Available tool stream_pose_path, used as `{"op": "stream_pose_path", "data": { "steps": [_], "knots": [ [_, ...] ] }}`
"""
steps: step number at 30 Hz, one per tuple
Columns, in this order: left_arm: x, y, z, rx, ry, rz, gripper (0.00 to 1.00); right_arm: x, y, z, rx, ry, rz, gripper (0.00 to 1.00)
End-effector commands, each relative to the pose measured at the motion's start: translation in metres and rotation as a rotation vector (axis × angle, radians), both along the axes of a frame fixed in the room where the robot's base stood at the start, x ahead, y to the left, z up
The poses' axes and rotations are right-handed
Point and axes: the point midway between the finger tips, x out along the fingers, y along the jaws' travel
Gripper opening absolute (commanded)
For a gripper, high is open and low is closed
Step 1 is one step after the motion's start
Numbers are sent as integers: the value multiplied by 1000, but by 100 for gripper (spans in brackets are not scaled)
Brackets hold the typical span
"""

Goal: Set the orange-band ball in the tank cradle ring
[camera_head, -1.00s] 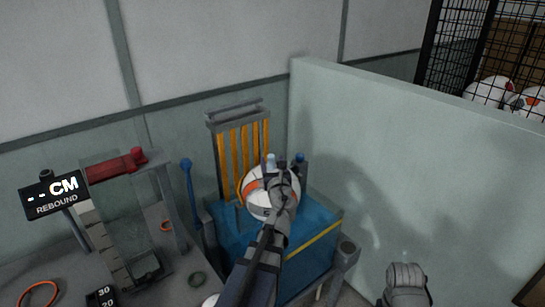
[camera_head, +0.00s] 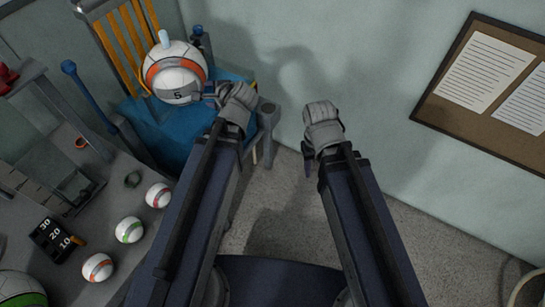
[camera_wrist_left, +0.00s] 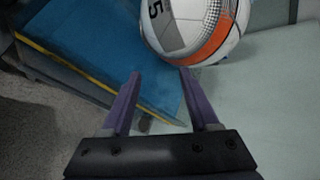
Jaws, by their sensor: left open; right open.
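My left gripper (camera_head: 211,95) is just right of the ball in the head view. In the left wrist view its two fingers (camera_wrist_left: 160,75) are spread with nothing between them, and the ball (camera_wrist_left: 187,28) is beyond their tips. Whether a finger touches the ball is unclear. My right gripper (camera_head: 308,163) is open and empty, well right of the tank.
A pale wall (camera_head: 310,60) is behind my arms. A notice board (camera_head: 490,85) hangs at right.

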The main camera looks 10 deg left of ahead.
Motion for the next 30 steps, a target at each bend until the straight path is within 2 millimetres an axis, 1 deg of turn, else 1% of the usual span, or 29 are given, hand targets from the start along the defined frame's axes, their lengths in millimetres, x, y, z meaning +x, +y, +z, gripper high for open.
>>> {"op": "stream_pose_path", "data": {
  "steps": [1, 2, 3, 5, 6, 9, 12, 15, 17, 30],
  "knots": [
    [-16, -33, -22, -166, 5, 84, 61, 0, 0, 0, 0, 0, 0, 50],
    [-27, -52, -35, -266, 15, 147, 61, 0, 0, 0, 0, 0, 0, 50],
    [-42, -77, -50, -383, 36, 230, 61, 0, 0, 0, 0, 0, 0, 50],
    [-66, -113, -68, -530, 82, 350, 61, 0, 0, 0, 0, 0, 0, 50],
    [-82, -135, -76, -607, 119, 424, 61, 0, 0, 0, 0, 0, 0, 50],
    [-118, -178, -89, -732, 207, 578, 61, 0, 0, 0, 0, 0, 0, 50],
    [-142, -204, -93, -794, 273, 680, 61, 0, 0, 0, 0, 0, 0, 50],
    [-155, -217, -94, -818, 308, 732, 61, 0, 0, 0, 0, 0, 0, 50],
    [-158, -219, -94, -824, 317, 745, 61, 0, 0, 0, 0, 0, 0, 50],
    [-158, -219, -94, -824, 316, 747, 61, 0, 0, 0, 0, 0, 0, 50]
  ]
}}
